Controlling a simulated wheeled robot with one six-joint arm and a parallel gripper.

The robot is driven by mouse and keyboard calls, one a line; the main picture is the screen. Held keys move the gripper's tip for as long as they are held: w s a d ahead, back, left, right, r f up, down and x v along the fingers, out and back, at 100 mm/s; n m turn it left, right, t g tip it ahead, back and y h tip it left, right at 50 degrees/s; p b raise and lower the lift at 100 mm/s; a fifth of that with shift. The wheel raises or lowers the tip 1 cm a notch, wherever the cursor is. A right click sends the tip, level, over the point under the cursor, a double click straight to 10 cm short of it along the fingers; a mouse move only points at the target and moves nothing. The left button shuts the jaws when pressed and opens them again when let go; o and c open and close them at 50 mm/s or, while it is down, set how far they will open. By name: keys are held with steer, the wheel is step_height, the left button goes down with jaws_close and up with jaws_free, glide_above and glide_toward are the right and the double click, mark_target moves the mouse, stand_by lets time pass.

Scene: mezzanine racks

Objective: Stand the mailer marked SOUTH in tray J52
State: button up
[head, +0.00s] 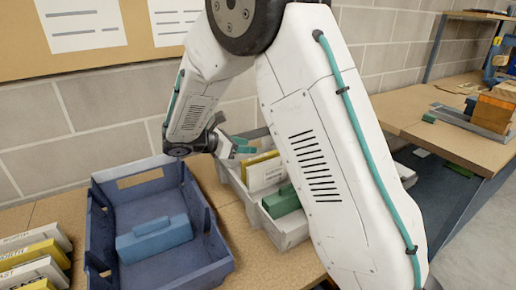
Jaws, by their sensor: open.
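In that tray stand a yellow mailer (262,159) and a white mailer (267,175), with a green block (281,202) in front. My arm hides much of this tray. A blue tray (208,238) to its left holds only a blue block (154,240). At the lower left, several mailers (30,255) lean in a row; I read NORTH and EAST on some. I cannot make out SOUTH or J52 anywhere.
A brick wall with a board and white paper sheets (82,24) rises behind the bench. At right, another bench (455,125) carries an orange-brown box (494,113) and a grey tray. A narrow strip of bare bench lies between the blue and grey trays.

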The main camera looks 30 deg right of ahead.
steer(key=v, duration=0.5)
steer(key=s+d+r+m+g+y, duration=0.15)
steer(key=s+r+m+y, duration=0.3)
steer(key=s, duration=0.55)
steer(key=s+d+r+m+y, duration=0.3)
steer(key=s+r+m, duration=0.15)
steer(key=s, duration=0.55)
steer(key=s+a+m+t+y, duration=0.1)
steer(key=s+m+y, duration=0.1)
steer(key=s+m, duration=0.1)
steer(key=s+a+f+m+t+y, duration=0.1)
steer(key=s+a+m+y, duration=0.1)
steer(key=s, duration=0.4)
steer(key=s+a+m+t+y, duration=0.1)
steer(key=s+a+m+y, duration=0.1)
steer(key=s+m, duration=0.2)
steer(key=shift+s+a+f, duration=0.2)
steer(key=shift+s+a, duration=0.05)
steer(key=shift+s, duration=0.5)
